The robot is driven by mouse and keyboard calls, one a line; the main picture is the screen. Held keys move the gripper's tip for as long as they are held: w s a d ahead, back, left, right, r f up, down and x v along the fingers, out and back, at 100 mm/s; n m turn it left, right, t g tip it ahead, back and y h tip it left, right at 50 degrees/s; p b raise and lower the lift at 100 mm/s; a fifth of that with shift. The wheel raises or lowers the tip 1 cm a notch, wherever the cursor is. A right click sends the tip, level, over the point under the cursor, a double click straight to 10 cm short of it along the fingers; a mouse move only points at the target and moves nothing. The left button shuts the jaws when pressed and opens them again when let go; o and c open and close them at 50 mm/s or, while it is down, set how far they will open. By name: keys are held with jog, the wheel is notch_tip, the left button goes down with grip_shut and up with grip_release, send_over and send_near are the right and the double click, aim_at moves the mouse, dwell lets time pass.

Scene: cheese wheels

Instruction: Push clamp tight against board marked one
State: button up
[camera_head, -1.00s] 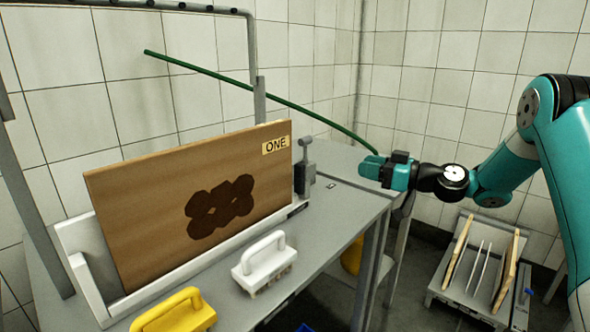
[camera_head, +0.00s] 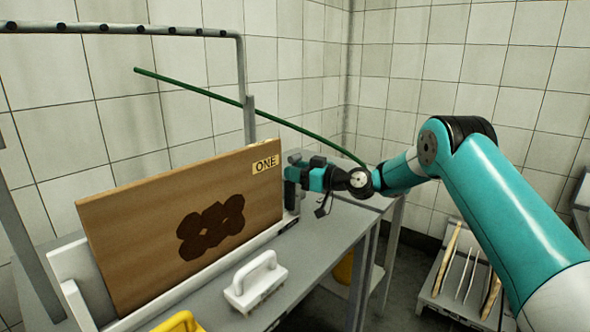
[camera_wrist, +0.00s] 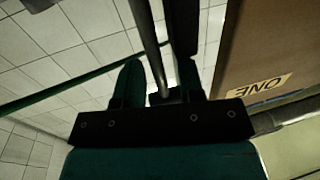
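The brown board marked ONE (camera_head: 185,225) stands upright in a white holder on the grey bench. It bears a dark blot, and its label is at its upper right corner. The grey clamp (camera_head: 291,197) is at the board's right end, mostly hidden behind my gripper (camera_head: 300,175). In the wrist view my teal fingers (camera_wrist: 158,82) stand apart, with a grey rod showing between them; I cannot tell whether the rod belongs to the clamp or to the rack behind. The board also shows there at the right (camera_wrist: 265,45), its label upside down.
A white handled block (camera_head: 254,282) and a yellow one (camera_head: 180,323) lie in front of the board. A green rod (camera_head: 240,105) slants behind it, near a grey rack frame (camera_head: 248,120). A low rack with boards (camera_head: 455,290) is at the right.

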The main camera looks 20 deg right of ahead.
jog(key=shift+w+a, duration=0.15)
jog(key=shift+c, duration=0.2)
grip_shut()
jog(key=shift+s+a+f+b, duration=0.2)
jog(key=shift+s+a+b, duration=0.65)
jog(key=shift+a, duration=0.25)
jog(key=shift+s+a+r, duration=0.15)
jog(key=shift+a, duration=0.1)
jog(key=shift+o, duration=0.2)
grip_release()
jog(key=b+v, duration=0.2)
jog(key=v, duration=1.5)
jog(key=shift+d+b, duration=0.2)
jog(key=shift+b, duration=0.15)
